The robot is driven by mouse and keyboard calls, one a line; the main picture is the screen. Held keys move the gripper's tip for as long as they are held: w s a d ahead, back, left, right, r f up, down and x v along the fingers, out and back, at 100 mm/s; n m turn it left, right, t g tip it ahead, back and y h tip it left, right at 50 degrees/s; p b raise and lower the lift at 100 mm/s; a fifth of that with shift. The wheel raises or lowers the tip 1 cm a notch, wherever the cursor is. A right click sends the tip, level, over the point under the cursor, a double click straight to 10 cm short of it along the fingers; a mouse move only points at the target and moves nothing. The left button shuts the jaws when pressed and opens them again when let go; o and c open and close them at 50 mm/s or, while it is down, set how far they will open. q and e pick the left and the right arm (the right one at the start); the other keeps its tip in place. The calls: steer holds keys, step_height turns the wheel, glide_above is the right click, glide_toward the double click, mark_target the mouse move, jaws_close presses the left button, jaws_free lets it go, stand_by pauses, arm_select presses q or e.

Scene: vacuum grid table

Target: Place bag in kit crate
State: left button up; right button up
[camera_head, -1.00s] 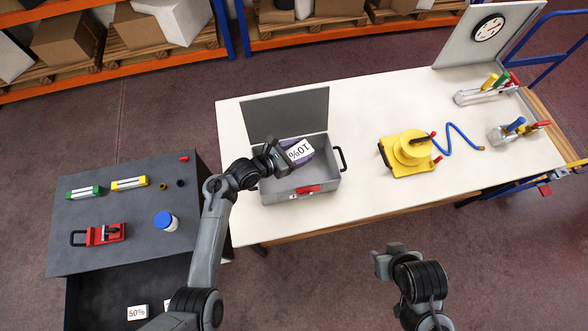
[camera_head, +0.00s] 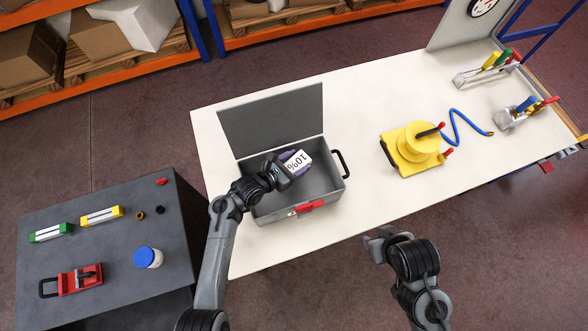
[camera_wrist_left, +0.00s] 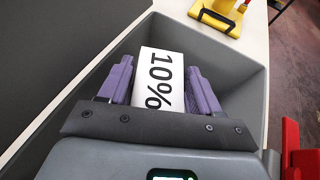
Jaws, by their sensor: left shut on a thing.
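The bag is a white packet printed "10%" (camera_head: 296,161); it also shows in the left wrist view (camera_wrist_left: 158,80). My left gripper (camera_head: 289,162) is shut on the bag, with its purple fingers (camera_wrist_left: 204,92) on either side of it. The kit crate (camera_head: 325,185) is a grey open case on the white table, lid raised at the back and a red latch in front. The bag is inside the crate's outline, between its walls; whether it touches the floor I cannot tell. My right gripper (camera_head: 378,240) is empty in front of the table, its jaw opening unclear.
The crate's raised lid (camera_head: 272,120) stands behind my left gripper. A yellow device (camera_head: 412,148) with a blue hose is right of the crate. A dark cabinet (camera_head: 110,235) at the left holds levels, a red clamp and a blue-capped jar (camera_head: 147,257). White table (camera_head: 350,105) is clear behind the crate.

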mark_target(295, 168)
arm_select(q)
steer(key=shift+f+b, duration=0.4)
steer(key=shift+f, duration=1.65)
steer(key=shift+f, duration=0.1)
steer(key=shift+s+a+f, duration=0.1)
steer(key=shift+a+f, duration=0.05)
steer(key=shift+f, duration=0.6)
steer(key=o, duration=1.1)
steer(key=shift+a+f, duration=0.15)
steer(key=shift+f, duration=0.05)
steer(key=shift+c, duration=0.2)
steer(key=shift+r, duration=0.5)
steer(key=r+p+v, duration=0.1)
steer(key=v, duration=0.6)
